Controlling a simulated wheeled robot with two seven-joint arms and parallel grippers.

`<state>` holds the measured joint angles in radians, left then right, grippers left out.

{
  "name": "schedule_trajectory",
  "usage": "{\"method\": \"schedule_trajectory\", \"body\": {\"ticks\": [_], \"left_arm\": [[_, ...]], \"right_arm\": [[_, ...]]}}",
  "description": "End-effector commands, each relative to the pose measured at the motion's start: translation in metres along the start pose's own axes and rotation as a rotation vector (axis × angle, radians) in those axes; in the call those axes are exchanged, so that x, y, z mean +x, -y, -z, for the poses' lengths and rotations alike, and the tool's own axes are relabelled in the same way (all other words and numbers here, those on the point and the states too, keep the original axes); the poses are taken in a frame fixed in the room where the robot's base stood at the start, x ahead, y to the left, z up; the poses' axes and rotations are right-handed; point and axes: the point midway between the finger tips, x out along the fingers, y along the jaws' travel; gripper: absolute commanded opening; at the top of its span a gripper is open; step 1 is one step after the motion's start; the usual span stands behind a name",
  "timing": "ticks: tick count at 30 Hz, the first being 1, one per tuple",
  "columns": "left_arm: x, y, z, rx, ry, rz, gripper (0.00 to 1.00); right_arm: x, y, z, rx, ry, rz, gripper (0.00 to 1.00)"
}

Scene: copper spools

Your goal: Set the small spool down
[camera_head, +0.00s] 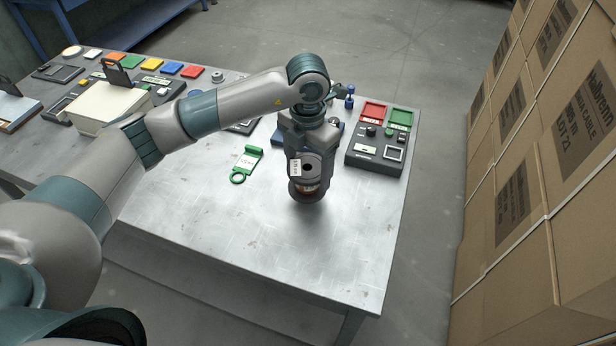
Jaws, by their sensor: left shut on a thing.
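My left gripper (305,155) points down over the right part of the metal table (265,230). It is shut on the small spool (309,190), which has dark flanges, a reddish winding and a pale label. The gripper hides part of the spool. The spool is upright and low over a bare patch of the table; I cannot tell whether it touches the top. My right gripper is not in view.
A green tag (246,163) lies left of the spool. A dark panel with red and green trays (383,140) is behind right. A cream box (107,108) and coloured blocks are at the left. Stacked cartons (540,150) stand beyond the right edge. The table front is clear.

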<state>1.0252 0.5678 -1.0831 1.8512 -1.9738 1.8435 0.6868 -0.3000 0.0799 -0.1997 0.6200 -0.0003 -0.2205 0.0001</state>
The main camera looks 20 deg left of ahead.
Motion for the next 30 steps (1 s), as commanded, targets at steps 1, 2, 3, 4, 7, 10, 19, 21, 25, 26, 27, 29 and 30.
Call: {"method": "schedule_trajectory", "body": {"ticks": [1, 2, 3, 4, 7, 10, 19, 21, 25, 26, 27, 29, 30], "left_arm": [[-0.001, 0.0, -0.001, 0.0, 0.002, 0.0, 0.28], [-0.001, 0.0, -0.001, 0.0, 0.002, 0.0, 0.28], [0.0, 0.0, -0.001, 0.0, 0.001, 0.0, 0.28], [0.001, 0.0, -0.001, 0.0, 0.001, 0.0, 0.28], [0.008, 0.0, 0.0, -0.002, -0.001, 0.002, 0.28], [0.019, 0.0, 0.0, -0.002, -0.002, 0.001, 0.28], [0.039, 0.0, -0.001, -0.001, 0.002, 0.0, 0.28], [0.039, 0.0, -0.001, -0.001, 0.002, 0.0, 0.28], [0.039, 0.0, -0.001, 0.0, 0.002, 0.0, 0.28], [0.04, 0.0, -0.001, 0.0, 0.002, 0.0, 0.28], [0.041, 0.0, -0.001, 0.0, 0.002, 0.0, 0.28], [0.043, 0.0, -0.001, 0.0, 0.002, 0.0, 0.28], [0.042, 0.0, 0.0, 0.0, 0.0, 0.0, 0.8]], "right_arm": [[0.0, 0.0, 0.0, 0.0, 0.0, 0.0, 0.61], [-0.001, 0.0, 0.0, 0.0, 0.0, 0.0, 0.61], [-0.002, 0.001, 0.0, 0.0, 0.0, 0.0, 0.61], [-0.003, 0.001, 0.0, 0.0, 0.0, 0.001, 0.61], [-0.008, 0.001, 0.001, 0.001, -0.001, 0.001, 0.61], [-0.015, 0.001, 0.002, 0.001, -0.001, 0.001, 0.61], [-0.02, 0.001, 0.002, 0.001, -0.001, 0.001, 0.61], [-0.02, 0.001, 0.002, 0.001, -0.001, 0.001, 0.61], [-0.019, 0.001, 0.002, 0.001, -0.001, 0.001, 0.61], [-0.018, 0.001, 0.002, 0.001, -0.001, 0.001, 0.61], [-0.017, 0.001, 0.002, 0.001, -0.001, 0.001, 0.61], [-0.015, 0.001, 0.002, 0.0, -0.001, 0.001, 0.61], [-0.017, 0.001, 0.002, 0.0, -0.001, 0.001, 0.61]]}}
